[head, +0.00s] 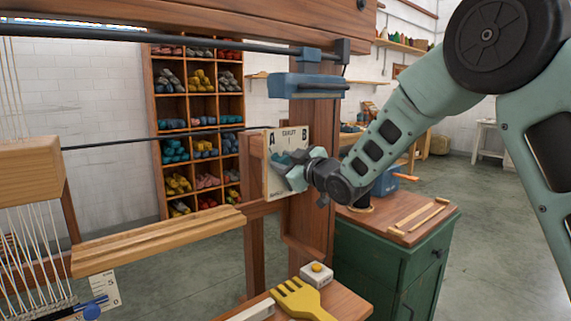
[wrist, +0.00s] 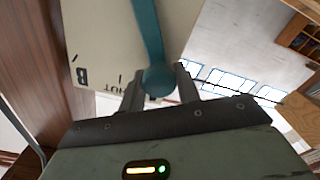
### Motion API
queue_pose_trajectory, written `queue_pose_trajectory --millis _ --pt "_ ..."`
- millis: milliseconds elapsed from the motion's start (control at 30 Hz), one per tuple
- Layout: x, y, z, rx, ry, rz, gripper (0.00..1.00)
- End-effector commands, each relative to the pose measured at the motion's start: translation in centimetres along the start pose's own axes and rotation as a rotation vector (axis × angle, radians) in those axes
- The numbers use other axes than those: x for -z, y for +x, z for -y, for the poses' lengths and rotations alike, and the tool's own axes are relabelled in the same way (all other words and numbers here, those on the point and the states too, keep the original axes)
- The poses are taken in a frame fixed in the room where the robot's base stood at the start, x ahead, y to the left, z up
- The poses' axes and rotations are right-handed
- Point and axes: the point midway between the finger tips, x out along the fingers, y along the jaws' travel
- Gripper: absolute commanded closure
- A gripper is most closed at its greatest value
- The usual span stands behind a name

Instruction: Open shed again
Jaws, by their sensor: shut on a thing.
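A cream plate (head: 273,185) marked A at left and B at right, with a small mark between them, is fixed to the wooden loom post. A teal lever (wrist: 148,30) crosses this plate in the wrist view and ends in a round knob (wrist: 158,80). My gripper (wrist: 160,86) is shut on the knob, one finger on each side. In the head view my gripper (head: 293,174) is in front of the plate and hides most of the lever. The loom's pale warp threads (head: 35,245) show at the far left; the shed itself is unclear.
A wooden beam (head: 160,240) crosses the loom's front. A yellow comb (head: 298,298) and a small box with a yellow button (head: 316,273) lie on a ledge below. A green cabinet (head: 390,265) stands at right. Shelves of wool skeins (head: 200,120) stand behind.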

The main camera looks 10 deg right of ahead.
Motion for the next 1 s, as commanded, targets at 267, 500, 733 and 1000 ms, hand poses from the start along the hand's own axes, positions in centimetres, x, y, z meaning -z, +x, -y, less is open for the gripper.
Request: queue_pose_trajectory --millis 267,500,733,1000 --pt "0.0 0.0 -0.1 0.000 0.001 0.001 0.47" --pt "0.0 -0.1 0.0 0.000 0.001 0.001 0.47" --pt "-0.1 -2.9 -0.1 -0.002 0.001 0.001 0.47" --pt "-0.1 -9.2 0.0 -0.002 0.001 0.001 0.47"
